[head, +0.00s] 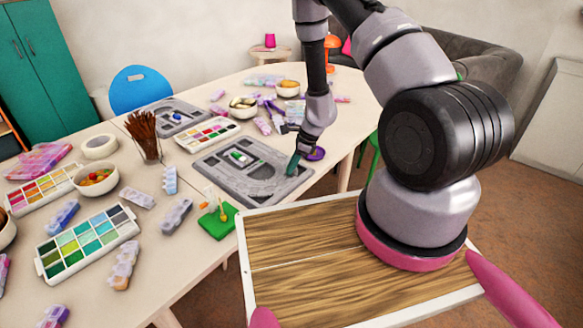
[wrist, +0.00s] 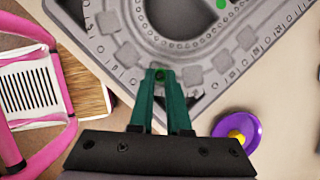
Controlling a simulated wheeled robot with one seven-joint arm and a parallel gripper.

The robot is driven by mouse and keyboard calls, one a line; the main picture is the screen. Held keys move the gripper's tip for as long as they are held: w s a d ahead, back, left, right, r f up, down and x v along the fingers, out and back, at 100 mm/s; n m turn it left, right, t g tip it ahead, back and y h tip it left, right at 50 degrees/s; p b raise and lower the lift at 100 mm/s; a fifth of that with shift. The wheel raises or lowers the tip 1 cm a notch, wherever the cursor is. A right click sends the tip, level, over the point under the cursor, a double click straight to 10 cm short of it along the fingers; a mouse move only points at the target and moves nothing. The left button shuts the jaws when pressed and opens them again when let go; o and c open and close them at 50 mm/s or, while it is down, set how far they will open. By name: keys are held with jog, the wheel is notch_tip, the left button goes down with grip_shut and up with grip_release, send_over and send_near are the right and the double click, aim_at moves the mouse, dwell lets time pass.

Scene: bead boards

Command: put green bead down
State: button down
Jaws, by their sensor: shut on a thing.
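My gripper (head: 293,165) has teal fingers and is over the near right corner of the grey bead board (head: 225,178). In the wrist view my gripper (wrist: 162,73) points at the board's edge, and the board (wrist: 112,50) fills the top. The fingers are shut on a small dark green bead (wrist: 160,77), of which only a bit shows between the tips. I cannot tell whether the bead touches the board. Another green item (head: 238,155) lies in the middle of the board, beside a white one; a green spot (wrist: 221,3) also shows at the top of the wrist view.
A purple dish (head: 316,154) stands right of the board; in the wrist view the dish (wrist: 243,129) holds something yellow. A green block (head: 219,222) is in front of the board. A second board (head: 170,117), paint boxes and bowls fill the table.

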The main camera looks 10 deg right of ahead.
jog(key=shift+f, duration=0.2)
jog(key=shift+f, duration=0.15)
jog(key=c, duration=0.8)
grip_release()
jog(key=shift+c, duration=0.2)
